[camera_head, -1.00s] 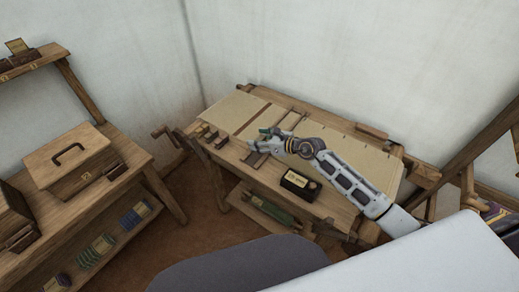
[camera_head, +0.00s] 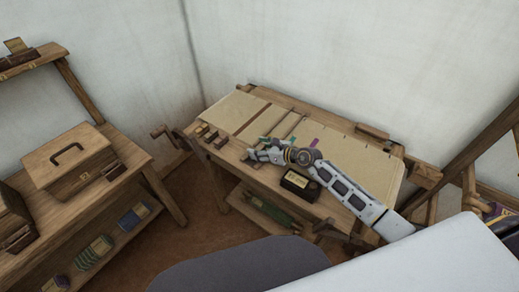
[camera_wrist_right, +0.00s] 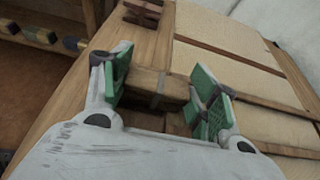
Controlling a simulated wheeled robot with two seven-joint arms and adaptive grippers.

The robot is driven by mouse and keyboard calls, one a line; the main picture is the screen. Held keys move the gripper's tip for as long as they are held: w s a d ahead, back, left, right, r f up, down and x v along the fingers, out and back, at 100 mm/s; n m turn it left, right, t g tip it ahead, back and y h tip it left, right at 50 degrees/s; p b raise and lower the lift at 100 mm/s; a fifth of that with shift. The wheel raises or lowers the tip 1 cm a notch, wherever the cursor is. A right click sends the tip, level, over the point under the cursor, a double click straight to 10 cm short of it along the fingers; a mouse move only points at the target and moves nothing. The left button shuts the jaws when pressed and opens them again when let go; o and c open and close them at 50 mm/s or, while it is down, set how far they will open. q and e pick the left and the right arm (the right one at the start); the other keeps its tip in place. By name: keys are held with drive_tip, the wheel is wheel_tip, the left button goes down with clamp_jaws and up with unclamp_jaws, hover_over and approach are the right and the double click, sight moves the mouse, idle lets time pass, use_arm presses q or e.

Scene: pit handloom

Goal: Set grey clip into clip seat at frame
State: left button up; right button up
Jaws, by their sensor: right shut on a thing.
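My right gripper (camera_head: 260,153) is over the left front part of the loom frame, with its arm coming in from the right. The block lies across between the pads, low over the wooden frame (camera_wrist_right: 153,40). My left gripper is not in view.
A dark box (camera_head: 299,184) with a yellow label stands on the frame's front edge, close to my right forearm. Small dark blocks (camera_head: 209,134) sit at the frame's left end. A wooden chest (camera_head: 70,160) is on the left bench. Pale cloth (camera_head: 350,160) covers the loom.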

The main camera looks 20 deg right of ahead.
drive_tip(key=shift+f, duration=0.15)
drive_tip(key=o, duration=0.9)
drive_tip(key=shift+d+r, duration=0.1)
drive_tip(key=shift+r, duration=0.1)
drive_tip(key=shift+v, duration=5.3)
drive_tip(key=shift+s+d+r, duration=0.1)
drive_tip(key=shift+s+d, duration=0.15)
drive_tip(key=shift+s, duration=0.1)
drive_tip(key=shift+s+d+r, duration=0.1)
drive_tip(key=shift+s+r, duration=0.05)
